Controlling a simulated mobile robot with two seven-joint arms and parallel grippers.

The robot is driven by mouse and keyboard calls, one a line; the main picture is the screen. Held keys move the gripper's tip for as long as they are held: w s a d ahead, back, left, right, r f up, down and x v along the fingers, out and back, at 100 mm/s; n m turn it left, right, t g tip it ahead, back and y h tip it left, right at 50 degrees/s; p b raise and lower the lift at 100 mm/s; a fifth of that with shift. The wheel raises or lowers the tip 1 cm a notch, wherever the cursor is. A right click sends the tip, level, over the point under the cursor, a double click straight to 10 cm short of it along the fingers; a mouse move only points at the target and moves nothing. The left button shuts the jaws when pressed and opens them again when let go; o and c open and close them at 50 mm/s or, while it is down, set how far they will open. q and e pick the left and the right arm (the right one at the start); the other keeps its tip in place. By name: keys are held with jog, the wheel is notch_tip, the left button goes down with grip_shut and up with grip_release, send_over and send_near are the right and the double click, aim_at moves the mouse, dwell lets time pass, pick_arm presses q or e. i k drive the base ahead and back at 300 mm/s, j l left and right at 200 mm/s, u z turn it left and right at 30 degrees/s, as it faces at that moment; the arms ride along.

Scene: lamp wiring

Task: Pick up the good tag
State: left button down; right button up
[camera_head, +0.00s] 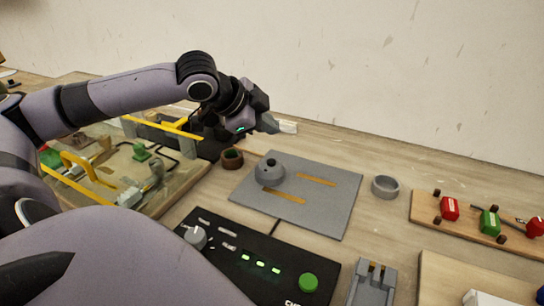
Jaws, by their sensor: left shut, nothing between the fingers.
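My left gripper (267,124) is shut and empty, in the air above the back of the table, pointing right. A small pale piece (288,126) shows just past its fingertips; I cannot tell what it is. I cannot make out for sure which thing is the good tag. A green block with a pale label (489,221) sits between a red block (450,208) and another red piece (536,227) on a wooden board (428,217) at the right, well away from the gripper. My right gripper is not in view.
A grey mat (335,205) with a grey round knob-like part (270,172) lies mid-table. Near it are a grey ring (385,187) and a brown cup (232,158). A black control box (250,248) with a green button is in front. A clear-covered fixture (180,190) stands left.

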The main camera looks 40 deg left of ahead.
aim_at(491, 224)
jog(key=k+j, duration=0.15)
jog(key=k, duration=0.6)
jog(key=k+j, duration=0.1)
jog(key=k, duration=0.65)
